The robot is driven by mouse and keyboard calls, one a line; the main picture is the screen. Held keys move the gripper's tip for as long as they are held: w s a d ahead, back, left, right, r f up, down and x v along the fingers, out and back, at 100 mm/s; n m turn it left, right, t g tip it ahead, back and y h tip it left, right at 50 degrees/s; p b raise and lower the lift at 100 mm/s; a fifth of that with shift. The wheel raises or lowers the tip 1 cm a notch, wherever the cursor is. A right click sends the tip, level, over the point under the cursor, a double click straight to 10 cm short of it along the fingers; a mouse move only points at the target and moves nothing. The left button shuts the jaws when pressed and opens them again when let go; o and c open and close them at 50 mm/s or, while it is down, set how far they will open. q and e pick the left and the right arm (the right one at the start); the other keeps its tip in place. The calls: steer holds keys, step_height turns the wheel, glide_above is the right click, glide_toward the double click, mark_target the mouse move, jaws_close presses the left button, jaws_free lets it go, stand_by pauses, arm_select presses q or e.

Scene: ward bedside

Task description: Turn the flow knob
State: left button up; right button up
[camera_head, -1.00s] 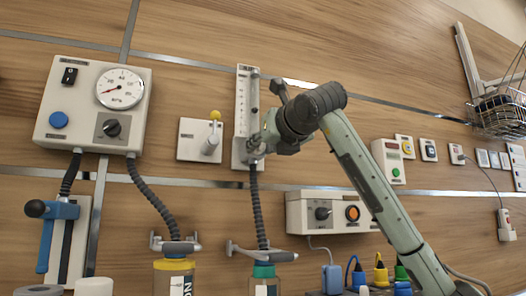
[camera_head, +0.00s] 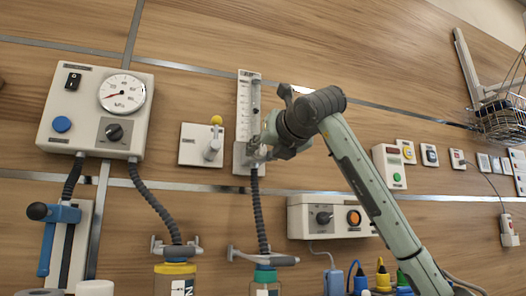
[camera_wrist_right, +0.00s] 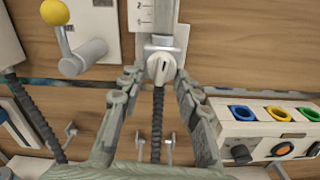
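The flow knob (camera_wrist_right: 168,68) is a white knob with a dark pointer mark at the foot of the flowmeter (camera_wrist_right: 153,14) in the right wrist view. In the head view the flowmeter (camera_head: 243,110) is the tall white scale on the wall, and the knob is mostly hidden by my right gripper (camera_head: 258,151). In the wrist view the right gripper (camera_wrist_right: 160,82) is open, one finger on each side of the knob. Gaps show between both fingers and the knob. My left gripper is not in view.
A gauge box (camera_head: 96,108) is at left. A white plate with a yellow-tipped lever (camera_head: 213,143) is just left of the flowmeter. A corrugated hose (camera_head: 259,212) hangs below it. A control box (camera_head: 332,216) is below right.

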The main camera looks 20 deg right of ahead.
steer(key=shift+o, duration=1.4)
steer(key=s, duration=1.2)
steer(key=shift+d, duration=0.2)
